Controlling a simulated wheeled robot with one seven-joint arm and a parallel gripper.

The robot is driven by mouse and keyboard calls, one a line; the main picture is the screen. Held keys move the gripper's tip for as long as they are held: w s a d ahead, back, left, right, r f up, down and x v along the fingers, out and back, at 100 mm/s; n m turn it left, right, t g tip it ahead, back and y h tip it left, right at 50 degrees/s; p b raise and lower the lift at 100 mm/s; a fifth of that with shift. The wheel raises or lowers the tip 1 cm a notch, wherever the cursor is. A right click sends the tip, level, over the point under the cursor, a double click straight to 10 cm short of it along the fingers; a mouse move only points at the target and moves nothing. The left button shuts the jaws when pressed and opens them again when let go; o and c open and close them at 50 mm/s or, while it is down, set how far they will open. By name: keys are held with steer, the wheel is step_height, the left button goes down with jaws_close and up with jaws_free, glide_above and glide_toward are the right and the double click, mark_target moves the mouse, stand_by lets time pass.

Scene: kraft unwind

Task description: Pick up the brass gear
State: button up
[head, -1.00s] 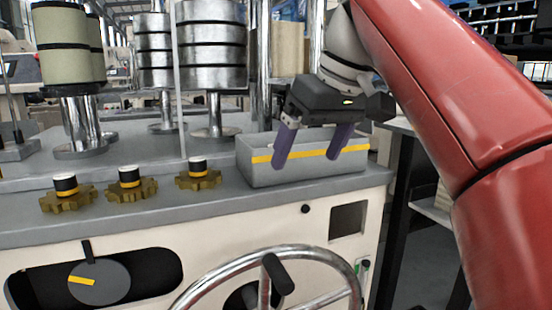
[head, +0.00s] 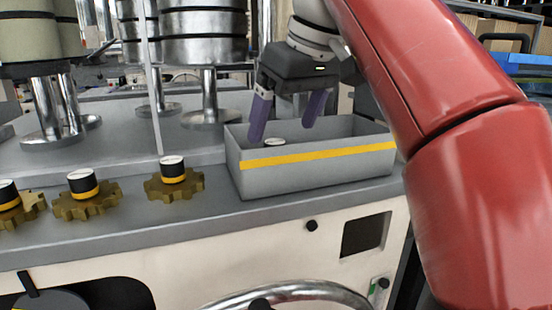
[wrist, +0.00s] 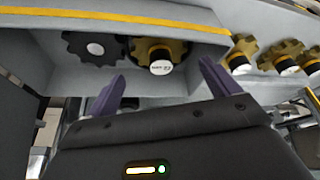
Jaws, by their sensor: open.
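In the wrist view a brass gear (wrist: 177,49) with a black hub and white labelled cap lies inside the grey bin, beside a dark gear (wrist: 92,47) with a white centre. In the head view the bin wall hides most of its contents; only a white cap top (head: 274,141) shows. Three more brass gears stand on the ledge left of the bin: left (head: 31,208), middle (head: 87,206) and right (head: 174,186). My gripper (head: 287,119) is open and empty above the bin, its purple fingers (wrist: 162,72) pointing down, apart from the gears.
The grey bin (head: 310,174) with a yellow stripe has raised walls around its gears. Metal rollers (head: 203,45) and posts stand behind and left of it. A handwheel (head: 290,292) is on the machine's front. The ledge between the right ledge gear and the bin is clear.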

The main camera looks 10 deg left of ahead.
mark_target(276, 142)
steer(key=shift+x, duration=2.9)
steer(key=shift+w+a+r, duration=0.1)
steer(key=shift+w+a, duration=0.05)
steer(key=shift+c, duration=0.5)
steer(key=c, duration=0.8)
steer(key=shift+r, duration=0.1)
